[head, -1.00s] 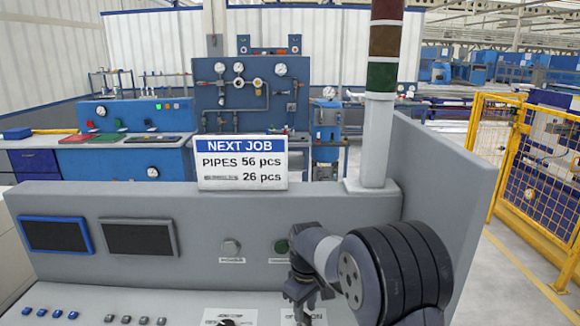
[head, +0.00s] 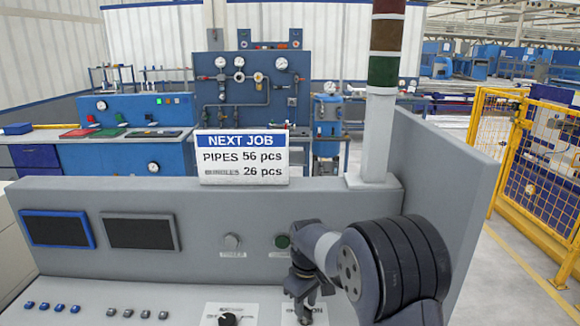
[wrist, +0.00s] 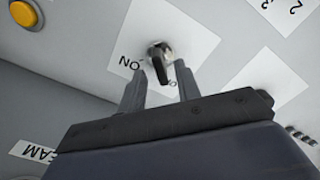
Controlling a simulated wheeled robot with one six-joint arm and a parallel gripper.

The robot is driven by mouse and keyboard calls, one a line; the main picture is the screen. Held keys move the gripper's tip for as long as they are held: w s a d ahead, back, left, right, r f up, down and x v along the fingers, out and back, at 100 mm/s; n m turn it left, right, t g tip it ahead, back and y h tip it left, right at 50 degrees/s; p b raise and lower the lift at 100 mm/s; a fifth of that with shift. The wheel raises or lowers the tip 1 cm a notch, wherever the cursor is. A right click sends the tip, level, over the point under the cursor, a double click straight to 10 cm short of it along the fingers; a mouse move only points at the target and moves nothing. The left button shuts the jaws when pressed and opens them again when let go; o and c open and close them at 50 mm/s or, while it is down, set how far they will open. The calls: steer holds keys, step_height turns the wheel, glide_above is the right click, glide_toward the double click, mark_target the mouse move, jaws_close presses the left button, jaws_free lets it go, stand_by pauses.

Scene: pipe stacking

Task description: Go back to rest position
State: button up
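My gripper (head: 304,304) hangs over the lower front of the grey control console (head: 150,190), above a white label. In the wrist view my gripper (wrist: 159,78) has its two fingers apart. A small switch with a dark lever (wrist: 160,66) and a metal base stands on a white label (wrist: 150,35) just beyond the fingertips, in line with the gap. No contact between fingers and lever is clear. Part of the label's lettering is hidden by the fingers. My gripper holds nothing that I can see.
A black knob (head: 228,319) sits left of my gripper. The console's back panel carries two dark screens, round buttons, a job sign (head: 243,157) and a signal tower (head: 381,100). A yellow button (wrist: 24,13) shows in the wrist view. A yellow fence (head: 530,170) stands at right.

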step_height(320, 180, up, 9)
step_height(320, 180, down, 11)
steer(key=shift+f+p, duration=0.1)
steer(key=shift+p, duration=0.2)
steer(key=m, duration=0.6)
steer(key=shift+r+p, duration=0.2)
steer(key=shift+p, duration=0.2)
steer(key=m+p, duration=0.1)
steer(key=m, duration=0.5)
steer(key=shift+s, duration=0.1)
